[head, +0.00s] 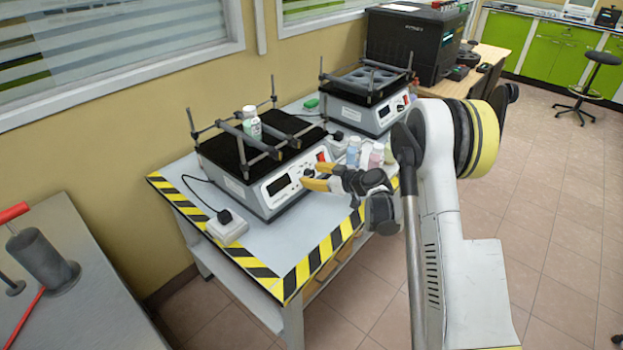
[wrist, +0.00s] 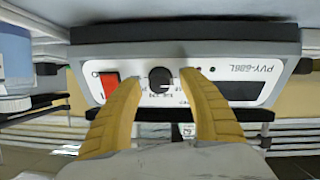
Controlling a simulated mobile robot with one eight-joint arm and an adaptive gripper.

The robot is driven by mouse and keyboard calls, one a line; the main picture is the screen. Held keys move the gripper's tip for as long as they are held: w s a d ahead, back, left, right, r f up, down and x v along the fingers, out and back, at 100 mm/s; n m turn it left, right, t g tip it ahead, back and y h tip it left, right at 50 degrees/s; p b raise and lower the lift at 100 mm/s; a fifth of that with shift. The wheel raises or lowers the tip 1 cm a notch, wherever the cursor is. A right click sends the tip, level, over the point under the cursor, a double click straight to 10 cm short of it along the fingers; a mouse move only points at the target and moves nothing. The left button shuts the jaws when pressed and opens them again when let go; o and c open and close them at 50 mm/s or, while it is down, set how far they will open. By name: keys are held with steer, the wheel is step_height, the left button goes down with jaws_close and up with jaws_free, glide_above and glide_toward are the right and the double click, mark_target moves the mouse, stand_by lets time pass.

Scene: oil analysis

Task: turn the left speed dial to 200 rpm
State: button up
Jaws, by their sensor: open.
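The left shaker (head: 257,165) stands on the near part of the table, with a white front panel, a dark display and a red switch (head: 321,156). In the wrist view its panel appears upside down, with the black round speed dial (wrist: 160,79) between the red switch (wrist: 109,84) and the display (wrist: 239,91). My gripper (head: 311,175) is open at the panel. In the wrist view its yellow fingers (wrist: 160,84) lie on either side of the dial, with visible gaps. Contact with the panel and the speed setting cannot be read.
A bottle (head: 252,123) stands on the left shaker's top among clamp bars. Small bottles (head: 354,151) stand right of my gripper. A second shaker (head: 367,101) is behind. A white power socket (head: 228,227) and cable lie left. The striped table edge (head: 318,255) is in front.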

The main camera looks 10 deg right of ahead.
steer(key=shift+w+a+f, duration=0.1)
steer(key=shift+w+a, duration=0.1)
steer(key=shift+w, duration=0.1)
jaws_close()
